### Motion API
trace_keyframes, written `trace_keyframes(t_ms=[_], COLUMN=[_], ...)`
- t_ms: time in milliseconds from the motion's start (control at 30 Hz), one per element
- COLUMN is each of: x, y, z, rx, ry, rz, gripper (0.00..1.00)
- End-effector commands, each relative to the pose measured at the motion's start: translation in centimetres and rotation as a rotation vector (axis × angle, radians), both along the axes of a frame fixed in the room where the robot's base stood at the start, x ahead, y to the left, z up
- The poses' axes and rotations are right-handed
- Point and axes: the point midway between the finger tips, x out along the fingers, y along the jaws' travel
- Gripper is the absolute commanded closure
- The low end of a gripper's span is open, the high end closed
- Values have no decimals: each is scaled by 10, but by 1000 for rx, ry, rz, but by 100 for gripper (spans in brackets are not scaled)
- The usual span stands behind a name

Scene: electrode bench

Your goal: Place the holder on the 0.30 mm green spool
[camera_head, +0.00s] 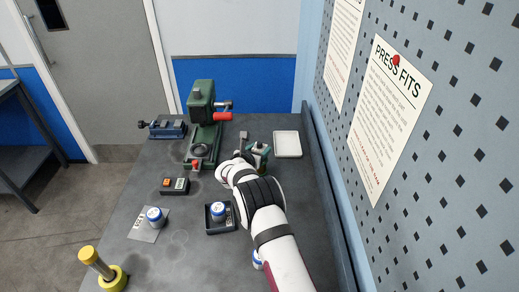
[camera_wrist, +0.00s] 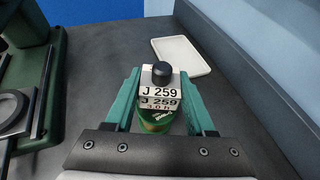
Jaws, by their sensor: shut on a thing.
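The holder, a pale block with a black knob and the marking "J 259" (camera_wrist: 160,92), is between the green fingers of my gripper (camera_wrist: 158,84) in the wrist view. The fingers are shut on its sides. A green spool-like thing (camera_wrist: 155,124) shows just below the holder in that picture, between the fingers. It is partly hidden, and I cannot tell whether the holder touches it. No 0.30 mm marking can be read. In the head view my gripper (camera_head: 258,152) is over the far right part of the bench, and my arm hides part of what it holds.
A green press (camera_head: 203,115) stands left of my gripper, with a blue vise (camera_head: 168,130) beyond. A white tray (camera_head: 287,144) lies to the right. A pegboard wall (camera_head: 450,150) borders the right.

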Motion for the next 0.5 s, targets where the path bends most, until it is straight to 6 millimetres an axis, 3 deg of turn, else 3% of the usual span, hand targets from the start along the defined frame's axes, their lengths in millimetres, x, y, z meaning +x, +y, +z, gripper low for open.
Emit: trace_keyframes(t_ms=[33,67,200,500], x=[0,0,0,0], y=[0,0,0,0], z=[-1,-2,-2,0], rx=[0,0,0,0], ry=[-1,0,0,0], rz=[0,0,0,0], gripper=[100,44,18,15])
